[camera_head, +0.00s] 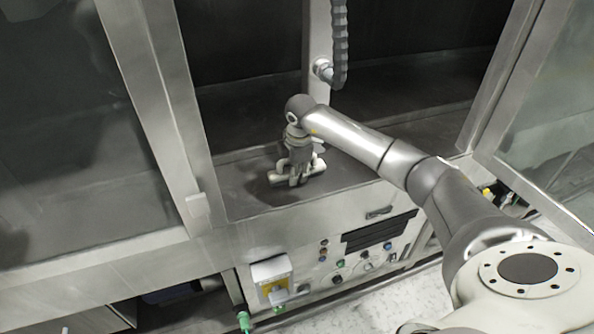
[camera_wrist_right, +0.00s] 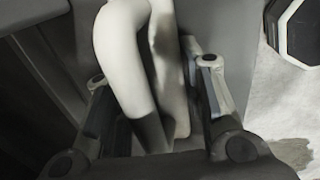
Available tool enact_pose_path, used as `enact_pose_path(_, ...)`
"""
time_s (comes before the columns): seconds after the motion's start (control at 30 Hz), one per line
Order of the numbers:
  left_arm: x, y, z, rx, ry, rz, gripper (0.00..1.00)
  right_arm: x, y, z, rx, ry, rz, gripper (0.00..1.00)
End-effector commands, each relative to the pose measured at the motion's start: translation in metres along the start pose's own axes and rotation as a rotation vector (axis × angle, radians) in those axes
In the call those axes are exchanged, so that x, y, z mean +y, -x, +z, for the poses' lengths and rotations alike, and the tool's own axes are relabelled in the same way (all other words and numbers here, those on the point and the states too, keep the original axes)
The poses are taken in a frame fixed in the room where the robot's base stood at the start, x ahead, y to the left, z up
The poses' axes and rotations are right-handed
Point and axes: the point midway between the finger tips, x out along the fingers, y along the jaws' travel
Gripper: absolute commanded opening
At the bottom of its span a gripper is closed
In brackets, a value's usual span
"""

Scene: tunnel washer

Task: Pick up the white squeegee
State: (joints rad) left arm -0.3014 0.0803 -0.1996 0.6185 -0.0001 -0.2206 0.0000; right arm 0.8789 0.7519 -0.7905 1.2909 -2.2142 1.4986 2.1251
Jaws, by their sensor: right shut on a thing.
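The white squeegee (camera_head: 283,177) is at the front ledge of the washer's open bay in the head view. My right gripper (camera_head: 296,170) is over it from above, with its fingers closed around it. In the right wrist view the white curved handle of the squeegee (camera_wrist_right: 122,50) rises between the two dark fingers of my right gripper (camera_wrist_right: 160,125). I cannot tell whether the squeegee still touches the ledge. My left gripper is in neither view.
The steel ledge (camera_head: 240,200) is bare around the squeegee. A steel post (camera_head: 318,60) and a dark ribbed hose (camera_head: 340,40) stand behind my right arm. Glass doors flank the opening. A control panel (camera_head: 340,265) with buttons lies below the ledge.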

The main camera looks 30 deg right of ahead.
Motion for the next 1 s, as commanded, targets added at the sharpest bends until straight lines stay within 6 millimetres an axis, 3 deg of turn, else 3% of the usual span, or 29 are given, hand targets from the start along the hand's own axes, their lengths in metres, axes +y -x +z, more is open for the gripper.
enact_pose_path(0.37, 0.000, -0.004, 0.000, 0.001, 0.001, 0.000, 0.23, 0.002, 0.005, 0.000, 0.001, 0.000, 0.003, 0.07)
enact_pose_path(0.6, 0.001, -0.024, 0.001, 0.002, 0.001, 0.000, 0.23, 0.007, 0.030, 0.000, 0.002, 0.000, 0.008, 0.07)
enact_pose_path(0.87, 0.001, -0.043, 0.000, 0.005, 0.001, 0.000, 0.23, -0.007, 0.091, 0.044, -0.003, -0.003, 0.007, 0.07)
enact_pose_path(1.0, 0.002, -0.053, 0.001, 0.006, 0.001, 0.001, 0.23, -0.019, 0.105, 0.068, -0.003, -0.002, 0.004, 0.07)
